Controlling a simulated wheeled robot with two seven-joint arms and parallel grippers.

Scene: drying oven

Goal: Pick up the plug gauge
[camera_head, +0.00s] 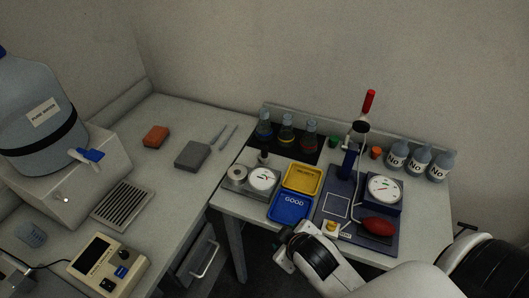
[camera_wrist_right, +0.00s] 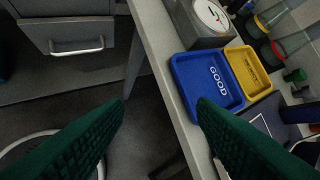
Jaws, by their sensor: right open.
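I cannot tell for certain which thing is the plug gauge. Two slim grey rods, one (camera_head: 217,134) and a second (camera_head: 228,138), lie on the left table. A small yellow-topped piece (camera_head: 331,228) sits at the front of the dark blue mat (camera_head: 325,210), close to my right arm. My right gripper (camera_wrist_right: 160,112) is open and empty, its dark green fingers wide apart. It hangs over the front edge of the right table, near the blue GOOD tray (camera_wrist_right: 207,80). In the head view its fingertips are mostly hidden behind my wrist. My left gripper is not in view.
The yellow tray (camera_head: 302,180) adjoins the GOOD tray. A dial instrument (camera_head: 384,189), a red bulb-shaped object (camera_head: 377,227) and a red-tipped stand (camera_head: 369,103) crowd the right side. Flasks (camera_head: 286,136) and bottles (camera_head: 419,161) stand behind. A drawer handle (camera_wrist_right: 77,48) lies below.

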